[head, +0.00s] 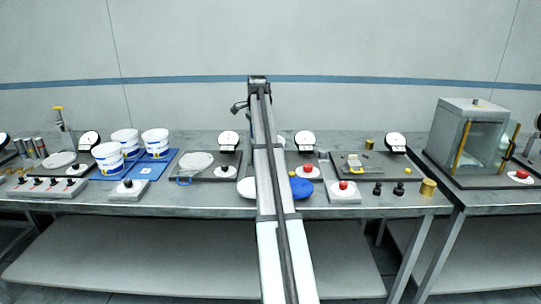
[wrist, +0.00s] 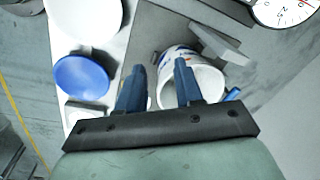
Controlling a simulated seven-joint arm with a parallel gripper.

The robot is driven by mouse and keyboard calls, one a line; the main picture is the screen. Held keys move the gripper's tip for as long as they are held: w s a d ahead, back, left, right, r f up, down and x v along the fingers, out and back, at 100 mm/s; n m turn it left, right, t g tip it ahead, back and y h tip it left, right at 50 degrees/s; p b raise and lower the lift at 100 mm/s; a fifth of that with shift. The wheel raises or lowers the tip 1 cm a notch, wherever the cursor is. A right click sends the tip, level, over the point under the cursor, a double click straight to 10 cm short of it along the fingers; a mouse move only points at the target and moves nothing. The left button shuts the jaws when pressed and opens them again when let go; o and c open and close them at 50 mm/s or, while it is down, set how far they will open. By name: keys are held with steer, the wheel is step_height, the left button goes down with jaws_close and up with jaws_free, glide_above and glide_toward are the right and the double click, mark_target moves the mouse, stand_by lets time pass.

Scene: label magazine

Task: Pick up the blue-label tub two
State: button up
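My gripper (wrist: 160,64) is open, with two blue fingers pointing down in the wrist view. A white tub (wrist: 204,90) with blue and small reddish marks is there, its pale round opening facing the camera. The tub's near-left wall lies between the fingers. The right finger overlaps the opening; I cannot tell whether it is inside or above it. In the head view my arm hides the gripper and this tub. Three white tubs with blue labels (head: 108,159) (head: 125,139) (head: 156,142) stand at the left. I cannot tell which is tub two.
A blue mat (head: 148,172) lies under the left tubs. A white disc (wrist: 84,22) and a blue disc (wrist: 81,76) lie beside the gripper. A dial (wrist: 285,10) stands close by. A glass-fronted cabinet (head: 468,137) stands at the right.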

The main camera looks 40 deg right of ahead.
steer(key=s+d+r+m, duration=0.2)
steer(key=s+d+m, duration=0.15)
steer(key=d, duration=0.35)
steer(key=shift+n, duration=0.35)
steer(key=shift+w+d+f, duration=0.15)
steer(key=shift+d+f, duration=0.05)
steer(key=shift+f, duration=2.1)
steer(key=shift+w+d+f, duration=0.15)
steer(key=shift+d+f, duration=0.1)
steer(key=shift+f, duration=2)
steer(key=shift+w+d+f, duration=0.15)
steer(key=shift+d+f, duration=0.05)
steer(key=shift+f, duration=2.1)
jaws_close()
